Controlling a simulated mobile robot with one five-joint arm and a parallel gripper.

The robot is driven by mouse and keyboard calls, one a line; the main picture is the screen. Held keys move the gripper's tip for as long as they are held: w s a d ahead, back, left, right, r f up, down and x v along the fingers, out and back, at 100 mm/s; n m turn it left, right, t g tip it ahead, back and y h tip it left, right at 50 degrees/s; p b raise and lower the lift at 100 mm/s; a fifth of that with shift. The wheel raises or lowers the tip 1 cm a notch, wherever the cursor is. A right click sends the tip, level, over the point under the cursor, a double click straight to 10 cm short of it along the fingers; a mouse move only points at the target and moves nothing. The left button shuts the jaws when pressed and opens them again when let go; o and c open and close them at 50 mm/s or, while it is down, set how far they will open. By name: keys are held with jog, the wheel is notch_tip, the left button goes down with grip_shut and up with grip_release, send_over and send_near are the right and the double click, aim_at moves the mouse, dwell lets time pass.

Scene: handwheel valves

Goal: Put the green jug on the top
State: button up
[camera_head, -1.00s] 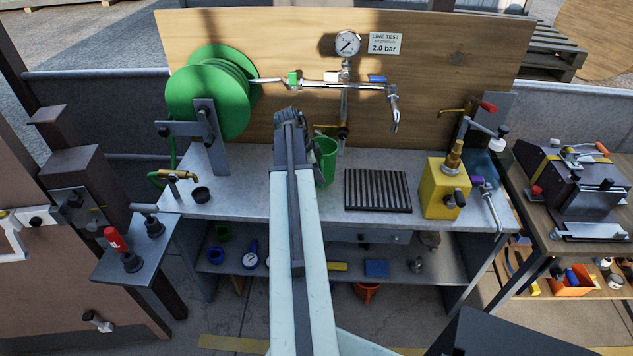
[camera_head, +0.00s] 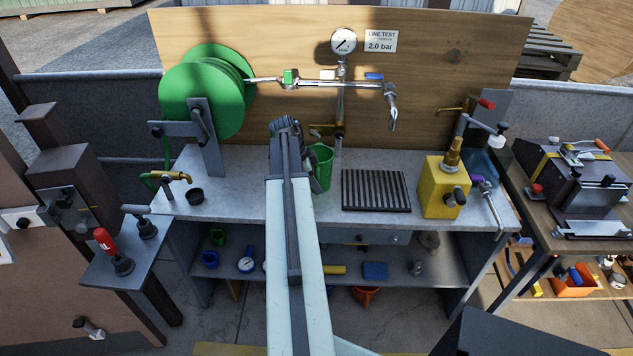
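The green jug (camera_head: 321,167) stands upright on the grey bench top (camera_head: 250,190), just right of my gripper (camera_head: 286,128). My gripper and arm cover part of its left side. My gripper is seen from behind and above, over the bench, and its fingers are hidden by the arm. I cannot tell whether it touches the jug or whether it is open or shut.
A black slotted grate (camera_head: 376,190) lies right of the jug, below a tap (camera_head: 390,108). A yellow block valve (camera_head: 441,188) stands further right. The lower shelf (camera_head: 450,265) holds several small items.

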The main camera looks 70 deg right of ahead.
jog(key=p+v, duration=1.1)
jog(key=v, duration=0.1)
jog(key=shift+r, duration=0.2)
jog(key=w+a+f+n+t, duration=0.1)
jog(key=w+a+n, duration=0.8)
jog(key=a, duration=0.6)
jog(key=w+a+f+n+t, duration=0.1)
jog(key=w+a+n+t, duration=0.1)
jog(key=w+a+n, duration=0.85)
jog(key=w+a+n+y, duration=0.2)
jog(key=a+n, duration=0.7)
jog(key=a, duration=2.3)
jog(key=shift+w+a+n+t+y, duration=0.3)
jog(key=shift+n+t, duration=0.05)
jog(key=shift+t, duration=0.05)
jog(key=shift+o, duration=0.4)
jog(key=shift+a, duration=0.1)
jog(key=shift+r, duration=0.1)
jog(key=shift+c, duration=0.5)
